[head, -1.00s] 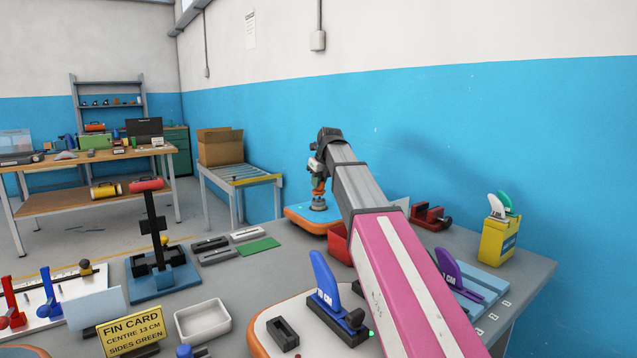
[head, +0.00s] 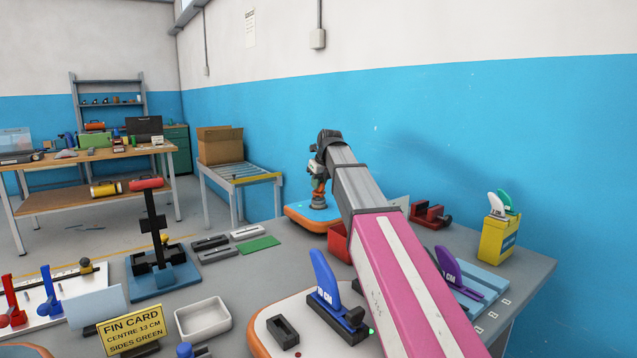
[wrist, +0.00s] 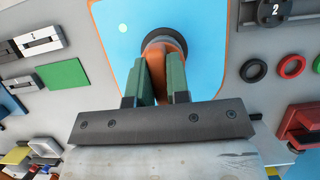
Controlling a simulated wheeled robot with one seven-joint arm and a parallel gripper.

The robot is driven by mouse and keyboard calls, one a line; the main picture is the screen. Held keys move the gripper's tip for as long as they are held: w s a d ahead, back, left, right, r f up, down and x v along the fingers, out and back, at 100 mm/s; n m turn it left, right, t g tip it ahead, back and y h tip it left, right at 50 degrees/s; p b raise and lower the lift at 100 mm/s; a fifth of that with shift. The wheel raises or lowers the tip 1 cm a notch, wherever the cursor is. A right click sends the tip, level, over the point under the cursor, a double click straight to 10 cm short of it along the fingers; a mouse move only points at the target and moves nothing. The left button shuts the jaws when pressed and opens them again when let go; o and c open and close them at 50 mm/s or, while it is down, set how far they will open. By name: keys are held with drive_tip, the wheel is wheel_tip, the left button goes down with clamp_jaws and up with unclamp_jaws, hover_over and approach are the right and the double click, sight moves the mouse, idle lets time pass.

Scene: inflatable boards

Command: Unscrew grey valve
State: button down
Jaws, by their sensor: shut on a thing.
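The grey valve (head: 319,203) stands on a blue board with an orange edge (head: 300,214) at the back of the bench, near the blue wall. In the wrist view it shows as a dark grey round collar (wrist: 163,35) on the board's blue face (wrist: 118,50). My gripper (head: 318,188) points down onto the valve from above.
A red bin (head: 338,240) and a red clamp (head: 430,215) stand right of the board. A green mat (head: 259,244) and grey bars lie left. A white board with a blue fin (head: 325,280) is in front. Dark and red rings (wrist: 291,66) lie right in the wrist view.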

drive_tip(key=shift+f, duration=0.45)
drive_tip(key=c, duration=1)
unclamp_jaws()
drive_tip(key=v, duration=1.1)
drive_tip(key=shift+a, duration=0.1)
